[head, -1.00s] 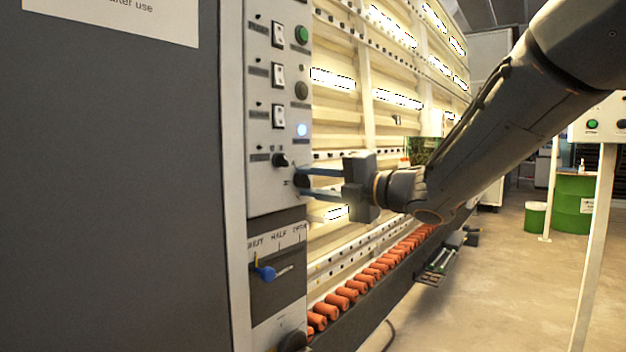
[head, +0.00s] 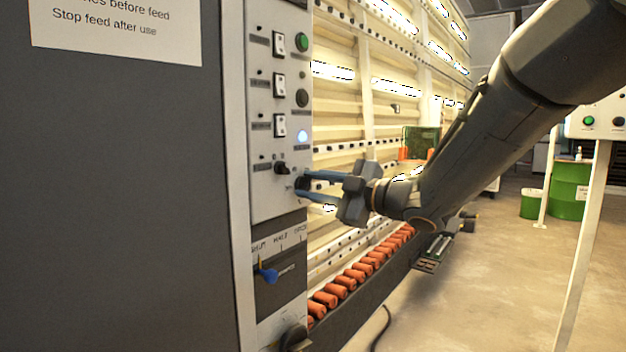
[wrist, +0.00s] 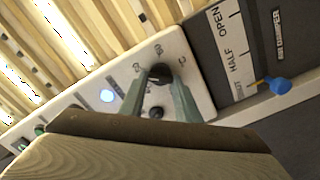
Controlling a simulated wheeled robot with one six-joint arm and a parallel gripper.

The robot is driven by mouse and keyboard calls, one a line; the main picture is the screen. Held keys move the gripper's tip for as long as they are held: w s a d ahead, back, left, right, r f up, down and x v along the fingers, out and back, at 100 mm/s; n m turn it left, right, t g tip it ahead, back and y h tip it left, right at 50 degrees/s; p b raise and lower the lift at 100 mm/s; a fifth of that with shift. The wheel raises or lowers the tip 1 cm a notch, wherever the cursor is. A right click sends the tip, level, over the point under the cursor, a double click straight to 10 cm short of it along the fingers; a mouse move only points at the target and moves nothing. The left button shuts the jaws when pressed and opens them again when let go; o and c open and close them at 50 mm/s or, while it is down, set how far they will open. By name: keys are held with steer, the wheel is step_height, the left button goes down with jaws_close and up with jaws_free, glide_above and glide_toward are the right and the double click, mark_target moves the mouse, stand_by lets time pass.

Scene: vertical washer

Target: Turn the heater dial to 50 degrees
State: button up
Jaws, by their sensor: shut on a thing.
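The heater dial (wrist: 159,72) is a black round knob with marks around it on the light grey control panel (wrist: 190,60). In the head view the dial (head: 302,184) sits low on the panel's right side, partly behind the fingers. My gripper (wrist: 160,85) has its two fingers on either side of the dial and is shut on it. It also shows in the head view (head: 308,185), reaching in from the right with its body tilted. The numbers by the dial are too small to read surely.
A smaller black knob (head: 282,168) sits close beside the dial. White switches (head: 280,85) and a lit blue-white button (head: 302,137) are above. A blue lever (head: 267,275) on the OPEN/HALF scale is below. Orange rollers (head: 345,283) run along the machine.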

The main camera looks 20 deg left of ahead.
steer(key=shift+m+p, duration=0.35)
steer(key=shift+m, duration=0.25)
steer(key=o, duration=1)
steer(key=shift+s+a, duration=0.1)
steer(key=shift+o, duration=0.2)
steer(key=b+v, duration=0.2)
steer(key=v, duration=0.6)
